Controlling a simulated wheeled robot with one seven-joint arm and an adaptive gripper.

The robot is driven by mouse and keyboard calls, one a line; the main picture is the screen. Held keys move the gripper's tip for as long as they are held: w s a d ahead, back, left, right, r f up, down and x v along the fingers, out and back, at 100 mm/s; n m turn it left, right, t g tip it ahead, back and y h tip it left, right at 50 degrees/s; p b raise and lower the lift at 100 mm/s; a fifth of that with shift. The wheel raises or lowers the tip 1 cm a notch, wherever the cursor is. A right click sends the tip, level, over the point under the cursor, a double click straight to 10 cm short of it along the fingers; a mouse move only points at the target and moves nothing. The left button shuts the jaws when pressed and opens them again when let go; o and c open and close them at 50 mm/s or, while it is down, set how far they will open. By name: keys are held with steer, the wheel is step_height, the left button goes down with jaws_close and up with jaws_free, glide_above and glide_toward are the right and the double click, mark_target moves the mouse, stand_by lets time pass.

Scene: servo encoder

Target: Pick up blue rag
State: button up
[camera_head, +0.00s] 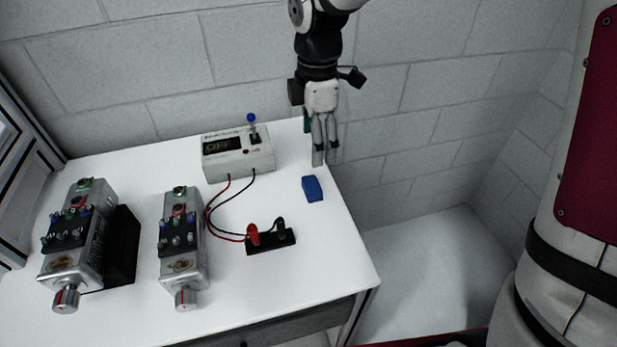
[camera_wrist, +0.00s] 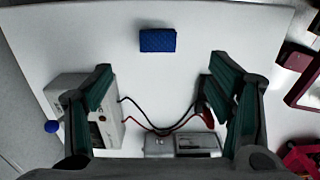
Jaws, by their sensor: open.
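The blue rag (camera_head: 312,188) is a small blue block-like piece lying flat on the white table near its right edge. In the wrist view the blue rag (camera_wrist: 157,40) lies near the top middle, ahead of my fingertips. My gripper (camera_head: 324,160) hangs above the table's right edge, just behind the rag in the head view. In the wrist view my gripper (camera_wrist: 162,75) has its two green-padded fingers wide apart with nothing between them. The rag is clear of the fingers.
A white meter box (camera_head: 238,153) with a blue-tipped switch stands left of the rag. Red and black wires run to a black terminal block (camera_head: 270,240) in front. Two metal servo units (camera_head: 182,245) (camera_head: 75,240) stand at the left. The white table (camera_head: 330,270) is bare around the rag.

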glide_above(312, 184)
steer(key=f, duration=0.7)
steer(key=shift+s+d+f, duration=0.2)
steer(key=shift+s+f, duration=0.1)
steer(key=shift+f, duration=0.05)
steer(key=shift+w+a+f, duration=0.1)
steer(key=shift+f, duration=1.25)
steer(key=shift+w+a+f, duration=0.1)
steer(key=shift+f, duration=1.25)
steer(key=c, duration=1.1)
